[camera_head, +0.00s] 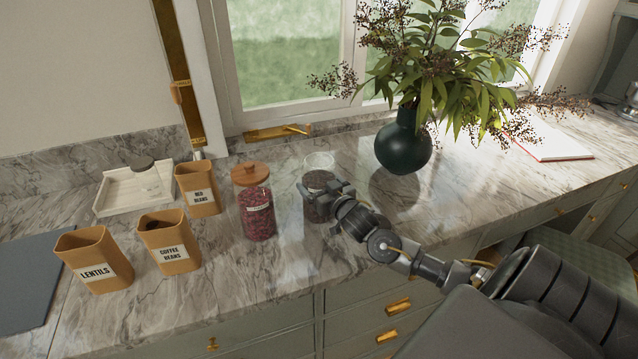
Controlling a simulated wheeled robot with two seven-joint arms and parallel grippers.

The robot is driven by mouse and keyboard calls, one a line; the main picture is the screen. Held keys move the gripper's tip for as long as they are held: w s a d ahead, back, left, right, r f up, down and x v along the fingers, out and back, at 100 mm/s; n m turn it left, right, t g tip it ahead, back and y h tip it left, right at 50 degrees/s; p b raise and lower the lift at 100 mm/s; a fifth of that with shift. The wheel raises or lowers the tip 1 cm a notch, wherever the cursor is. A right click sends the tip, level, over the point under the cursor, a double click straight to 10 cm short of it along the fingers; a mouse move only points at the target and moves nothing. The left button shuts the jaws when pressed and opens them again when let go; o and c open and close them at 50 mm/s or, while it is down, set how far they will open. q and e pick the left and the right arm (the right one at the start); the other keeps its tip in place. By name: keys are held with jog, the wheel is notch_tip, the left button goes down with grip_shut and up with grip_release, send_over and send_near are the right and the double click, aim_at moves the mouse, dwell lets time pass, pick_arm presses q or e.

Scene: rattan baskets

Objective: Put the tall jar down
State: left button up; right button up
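A clear glass jar (319,163) with dark contents is at the middle of the counter. My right gripper (325,190) reaches it from the right, with its fingers around the jar's upper body, and appears shut on it. The jar looks upright; its base is at or very near the counter, and I cannot tell whether it touches. Part of its right side is hidden by the gripper. My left gripper is not in view.
Tan canisters labelled lentils (92,262), coffee beans (167,243) and red beans (199,187) stand on the left. A white tray (112,196) lies behind them. A dark vase (403,148) with branches stands right of the held jar. Counter in front of the jars is clear.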

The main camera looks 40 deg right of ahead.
jog(key=o, duration=1.5)
jog(key=shift+s, duration=0.15)
jog(key=shift+s+a+r+b, duration=0.1)
jog(key=shift+s+a+b, duration=0.3)
jog(key=shift+s, duration=1.55)
jog(key=shift+s+a+r+b, duration=0.2)
jog(key=shift+s+b, duration=0.35)
jog(key=shift+s, duration=1.35)
jog(key=shift+s+a+r+b, duration=0.1)
jog(key=shift+s+a+b, duration=0.35)
jog(key=shift+s, duration=1.5)
